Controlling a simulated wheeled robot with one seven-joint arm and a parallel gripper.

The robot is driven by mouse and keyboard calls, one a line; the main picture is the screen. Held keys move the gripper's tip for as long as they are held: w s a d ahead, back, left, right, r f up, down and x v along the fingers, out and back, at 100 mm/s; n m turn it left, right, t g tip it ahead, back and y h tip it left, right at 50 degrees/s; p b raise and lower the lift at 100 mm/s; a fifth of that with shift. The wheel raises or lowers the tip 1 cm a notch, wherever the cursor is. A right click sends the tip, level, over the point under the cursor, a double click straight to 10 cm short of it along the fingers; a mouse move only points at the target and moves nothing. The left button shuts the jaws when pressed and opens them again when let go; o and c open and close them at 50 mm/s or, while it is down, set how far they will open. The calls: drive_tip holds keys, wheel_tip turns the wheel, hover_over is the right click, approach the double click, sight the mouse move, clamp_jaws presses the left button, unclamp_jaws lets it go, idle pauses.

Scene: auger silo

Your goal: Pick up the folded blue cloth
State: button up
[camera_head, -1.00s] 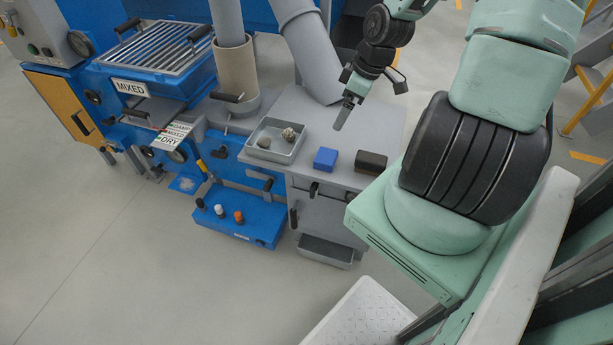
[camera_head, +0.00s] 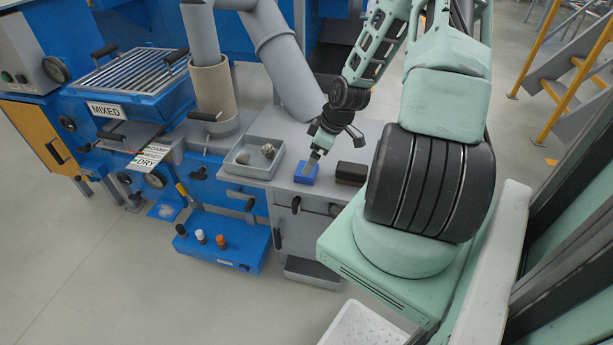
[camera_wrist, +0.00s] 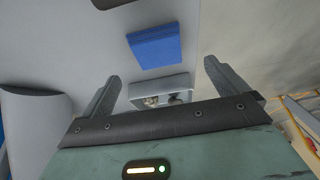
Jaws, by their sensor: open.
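The folded blue cloth (camera_head: 306,173) lies on the grey bench top, between the grey tray and a dark block. It also shows in the wrist view (camera_wrist: 154,47) as a flat blue square on the grey surface. My gripper (camera_head: 314,160) is over the bench and overlaps the cloth's far edge in the head view. In the wrist view my gripper (camera_wrist: 162,78) has its two fingers wide apart with nothing between them touching; the cloth lies beyond the fingertips. The exact height above the cloth cannot be told.
Grey pipes (camera_head: 284,62) rise behind the bench top (camera_head: 287,135). Below the front edge is a blue box with knobs (camera_head: 218,246).

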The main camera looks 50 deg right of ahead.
drive_tip(key=shift+s+d+b+x, duration=0.15)
drive_tip(key=shift+b+x, duration=0.2)
drive_tip(key=shift+x, duration=1.2)
drive_tip(key=shift+s+d+b+x, duration=0.15)
drive_tip(key=shift+b+x, duration=0.2)
drive_tip(key=shift+x, duration=1.2)
drive_tip(key=shift+c, duration=0.4)
drive_tip(key=c, duration=1.1)
drive_tip(key=shift+o, duration=0.2)
wheel_tip(320, 180, up, 10)
drive_tip(key=p, duration=0.2)
